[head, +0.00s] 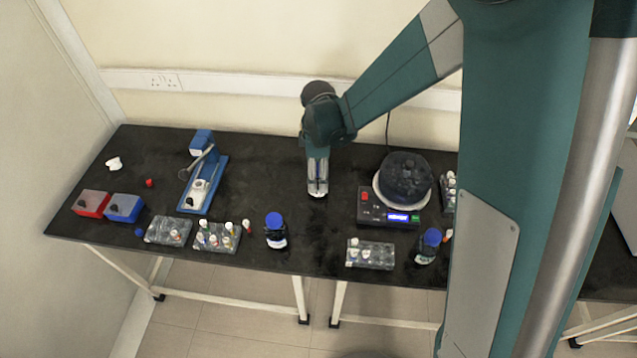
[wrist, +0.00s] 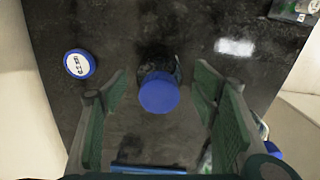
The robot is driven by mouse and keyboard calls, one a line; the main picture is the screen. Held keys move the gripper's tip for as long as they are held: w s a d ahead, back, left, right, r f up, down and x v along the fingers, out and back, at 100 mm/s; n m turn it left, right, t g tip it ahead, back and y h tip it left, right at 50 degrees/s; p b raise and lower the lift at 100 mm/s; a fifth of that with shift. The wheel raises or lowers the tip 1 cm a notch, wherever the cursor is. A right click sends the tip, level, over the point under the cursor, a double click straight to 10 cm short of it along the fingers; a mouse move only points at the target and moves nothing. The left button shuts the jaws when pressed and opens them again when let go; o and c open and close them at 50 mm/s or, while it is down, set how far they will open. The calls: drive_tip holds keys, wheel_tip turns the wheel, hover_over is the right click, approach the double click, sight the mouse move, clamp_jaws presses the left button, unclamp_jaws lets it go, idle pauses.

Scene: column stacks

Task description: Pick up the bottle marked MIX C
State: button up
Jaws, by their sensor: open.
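Two dark bottles with blue caps stand near the front edge of the bench in the head view: one left of centre (head: 276,238), one farther right (head: 427,248). Their label writing is too small to read, so I cannot tell which is MIX C. My gripper (head: 318,192) points down over the middle of the bench, behind and between these two bottles. In the wrist view my gripper (wrist: 160,108) is open, its green fingers wide apart. A blue cap (wrist: 158,94) on a dark bottle shows in the gap between them, not gripped. I cannot match it to a bottle in the head view.
A round white lid with a blue rim (wrist: 79,64) lies left in the wrist view. A hotplate device (head: 390,205) stands right of my gripper. Vial racks (head: 217,240) (head: 371,256) line the front. A blue stand (head: 204,185) and red and blue boxes (head: 123,208) are left.

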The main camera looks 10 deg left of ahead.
sight(318, 167)
drive_tip(key=shift+f+b, duration=0.35)
drive_tip(key=shift+f, duration=2.2)
drive_tip(key=c, duration=1.2)
drive_tip(key=shift+r, duration=0.2)
drive_tip(key=shift+r+p, duration=0.65)
drive_tip(key=shift+r, duration=4.2)
